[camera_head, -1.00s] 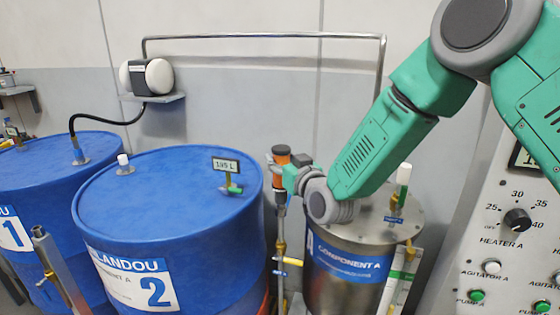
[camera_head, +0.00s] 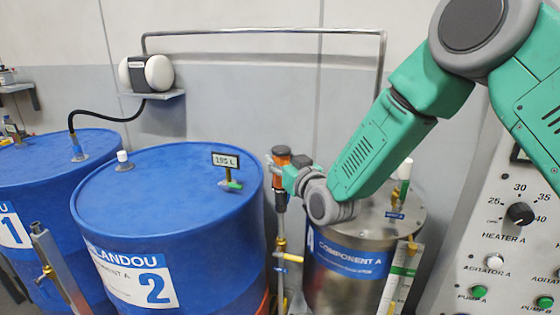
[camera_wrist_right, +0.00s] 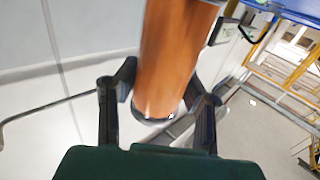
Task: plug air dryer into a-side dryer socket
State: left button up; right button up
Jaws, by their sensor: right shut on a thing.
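My right gripper (camera_head: 284,170) is shut around an orange cylinder with dark ends (camera_head: 281,155), probably the air dryer. In the right wrist view the orange cylinder (camera_wrist_right: 175,50) stands between the two dark fingers (camera_wrist_right: 157,100), its lower end near the palm. In the head view it is upright, above a thin pipe with brass fittings (camera_head: 281,235), between blue drum 2 and the steel Component A tank (camera_head: 345,275). I cannot tell whether the cylinder and pipe are joined. I cannot make out which fitting is the a-side dryer socket. My left gripper is not in view.
Blue drum 2 (camera_head: 165,190) stands left of the gripper, with a white cap (camera_head: 123,157) and a small display (camera_head: 226,160) on top. A white-and-black unit (camera_head: 146,73) sits on a wall shelf. A control panel (camera_head: 500,245) is at right.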

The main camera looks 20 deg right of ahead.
jog(key=shift+f, duration=0.2)
jog(key=o, duration=1.4)
jog(key=shift+c, duration=0.2)
jog(key=shift+s, duration=0.1)
jog(key=shift+s, duration=0.2)
jog(key=s+d, duration=0.2)
jog(key=s, duration=0.9)
jog(key=shift+d, duration=0.1)
